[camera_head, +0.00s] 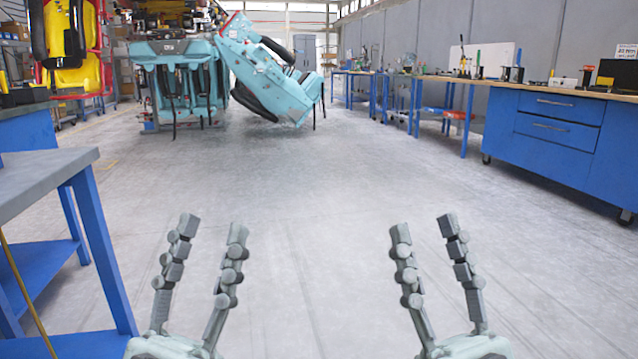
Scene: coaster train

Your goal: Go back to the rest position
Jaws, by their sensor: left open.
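My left gripper (213,226) is at the lower left of the head view, with its two fingers spread apart and nothing between them. My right gripper (424,226) is at the lower right, also with its fingers apart and empty. Both point forward and upward, side by side, over the bare floor. Neither touches anything.
The grey floor (330,160) ahead is clear. A blue-legged table (40,182) stands close on the left. A blue workbench (545,135) with drawers runs along the right. Teal coaster cars (265,80) stand at the back, one tilted. Yellow and red parts (75,75) are at the back left.

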